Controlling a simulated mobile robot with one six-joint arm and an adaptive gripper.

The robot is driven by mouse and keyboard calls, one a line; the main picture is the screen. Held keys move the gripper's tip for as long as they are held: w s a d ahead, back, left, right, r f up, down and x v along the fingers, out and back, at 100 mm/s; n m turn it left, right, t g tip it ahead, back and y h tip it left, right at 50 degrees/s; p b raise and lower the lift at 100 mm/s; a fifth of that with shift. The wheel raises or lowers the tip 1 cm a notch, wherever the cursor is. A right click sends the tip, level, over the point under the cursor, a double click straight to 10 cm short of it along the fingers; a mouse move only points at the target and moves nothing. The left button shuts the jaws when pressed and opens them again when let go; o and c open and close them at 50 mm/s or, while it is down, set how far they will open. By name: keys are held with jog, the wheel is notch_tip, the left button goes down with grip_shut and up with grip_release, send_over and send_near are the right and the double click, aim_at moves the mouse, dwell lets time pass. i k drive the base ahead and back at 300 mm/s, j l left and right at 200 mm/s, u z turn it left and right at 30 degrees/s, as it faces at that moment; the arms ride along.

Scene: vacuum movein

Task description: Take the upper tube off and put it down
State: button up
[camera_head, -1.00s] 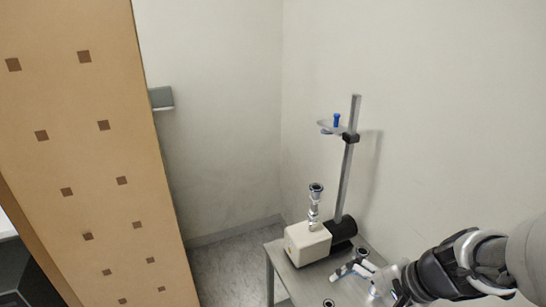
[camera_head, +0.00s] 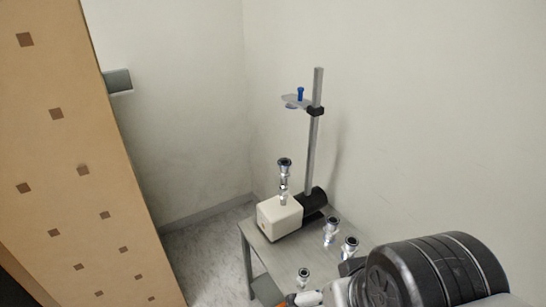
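A stack of shiny metal tube pieces stands upright on the cream box (camera_head: 281,217) on the table. The upper tube (camera_head: 284,167), with a dark-rimmed open top, sits on the lower metal piece (camera_head: 284,187).
Metal fittings (camera_head: 331,229), (camera_head: 349,247) and (camera_head: 304,276) stand on the grey table (camera_head: 262,252). A tall stand (camera_head: 313,150) behind the box carries a clear clamped plate (camera_head: 296,102) with a blue piece. A pegboard-like brown panel (camera_head: 75,130) is at left.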

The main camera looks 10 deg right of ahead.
aim_at(284, 163)
jog(key=i+j, duration=0.25)
jog(key=i+j+z, duration=0.4)
jog(key=j, duration=0.25)
jog(key=i+j+z, duration=0.2)
jog(key=j, duration=0.15)
jog(key=i+j+z, duration=0.2)
jog(key=j, duration=0.15)
jog(key=k+z, duration=0.1)
jog(key=z, duration=0.7)
